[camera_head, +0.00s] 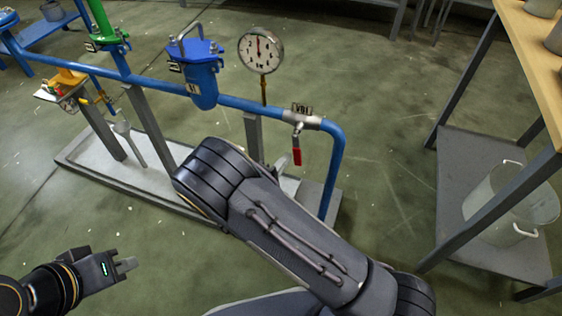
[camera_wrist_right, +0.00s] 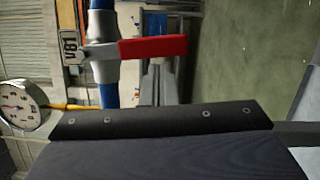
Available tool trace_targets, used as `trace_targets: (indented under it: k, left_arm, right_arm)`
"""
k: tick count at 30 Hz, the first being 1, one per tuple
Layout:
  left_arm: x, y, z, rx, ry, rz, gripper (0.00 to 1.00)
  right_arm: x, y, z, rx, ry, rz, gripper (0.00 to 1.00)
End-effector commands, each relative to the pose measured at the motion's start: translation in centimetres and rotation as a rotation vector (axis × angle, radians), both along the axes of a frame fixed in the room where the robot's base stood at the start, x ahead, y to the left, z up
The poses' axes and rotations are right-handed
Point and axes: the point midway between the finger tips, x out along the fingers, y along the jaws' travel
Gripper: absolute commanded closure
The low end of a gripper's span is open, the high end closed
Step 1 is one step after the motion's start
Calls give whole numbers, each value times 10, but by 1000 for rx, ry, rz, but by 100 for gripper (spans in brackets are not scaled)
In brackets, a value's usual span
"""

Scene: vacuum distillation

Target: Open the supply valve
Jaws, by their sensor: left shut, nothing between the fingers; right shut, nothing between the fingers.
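The supply valve (camera_head: 302,121) is a silver ball valve on the blue pipe, with a tag reading VB1. Its red lever (camera_head: 297,156) hangs down, across the pipe's line. In the right wrist view the valve (camera_wrist_right: 103,50) is close, and the red lever (camera_wrist_right: 153,47) points to the right. My right gripper is mostly hidden behind its own arm in the head view. In the right wrist view its grey fingers (camera_wrist_right: 158,86) appear shut and empty just below the lever; whether they touch it is unclear. My left gripper (camera_head: 127,265) is shut and empty at the lower left, far from the valve.
A round gauge (camera_head: 261,50) stands left of the valve, beside a blue capped vessel (camera_head: 201,72). A green fitting (camera_head: 106,25) is further left. Floor between is clear.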

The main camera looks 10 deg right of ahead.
Motion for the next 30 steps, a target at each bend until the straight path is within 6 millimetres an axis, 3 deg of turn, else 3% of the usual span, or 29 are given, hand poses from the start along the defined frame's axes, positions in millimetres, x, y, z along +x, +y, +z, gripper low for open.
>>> trace_targets:
  k: [22,30]
  left_arm:
    - [0,0,1,0,0,0,100]
    - [0,0,4,0,0,0,100]
  right_arm:
    - [-6,-8,-2,-92,61,-1,100]
    - [-13,-19,-2,-207,139,-2,100]
